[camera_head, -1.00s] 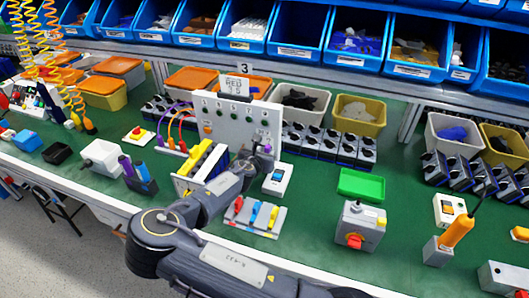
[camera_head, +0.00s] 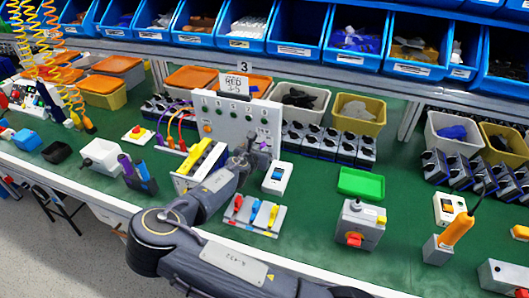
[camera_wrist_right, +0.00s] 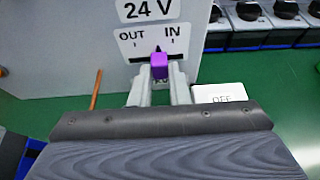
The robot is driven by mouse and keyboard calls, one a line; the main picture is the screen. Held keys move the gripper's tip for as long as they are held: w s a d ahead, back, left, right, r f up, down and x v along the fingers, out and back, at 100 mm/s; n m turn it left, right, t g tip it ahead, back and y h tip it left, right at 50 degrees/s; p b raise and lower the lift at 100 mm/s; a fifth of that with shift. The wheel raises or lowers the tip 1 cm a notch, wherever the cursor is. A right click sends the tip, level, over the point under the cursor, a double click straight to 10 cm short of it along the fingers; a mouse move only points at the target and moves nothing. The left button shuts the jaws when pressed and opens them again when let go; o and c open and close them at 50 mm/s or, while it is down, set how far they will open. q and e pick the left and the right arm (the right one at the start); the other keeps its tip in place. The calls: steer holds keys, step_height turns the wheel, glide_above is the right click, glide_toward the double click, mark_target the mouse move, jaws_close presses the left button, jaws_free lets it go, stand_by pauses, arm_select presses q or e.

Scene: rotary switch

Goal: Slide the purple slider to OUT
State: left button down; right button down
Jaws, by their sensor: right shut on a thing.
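The purple slider (camera_wrist_right: 159,66) shows in the right wrist view on the white panel (camera_wrist_right: 92,30). It sits in a dark horizontal slot, between the OUT label (camera_wrist_right: 132,35) and the IN label (camera_wrist_right: 173,32), nearer the IN side. My right gripper (camera_wrist_right: 159,82) is shut on the slider, with one pale finger on each side of it. In the head view my right gripper (camera_head: 240,162) is at the front face of the white panel (camera_head: 225,105), and the slider is hard to make out there. My left gripper is not in view.
A white box with a blue switch (camera_head: 278,177) stands just right of my gripper. A plate with coloured levers (camera_head: 254,215) lies in front, and a yellow-and-white block (camera_head: 200,165) is to the left. Several black modules (camera_head: 330,143) stand right of the panel.

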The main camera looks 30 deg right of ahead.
steer(key=shift+w+a, duration=0.9)
steer(key=shift+w, duration=0.1)
steer(key=c, duration=1.4)
jaws_free()
steer(key=shift+w+a, duration=0.15)
steer(key=shift+o, duration=0.2)
steer(key=b+v, duration=0.1)
steer(key=v, duration=0.7)
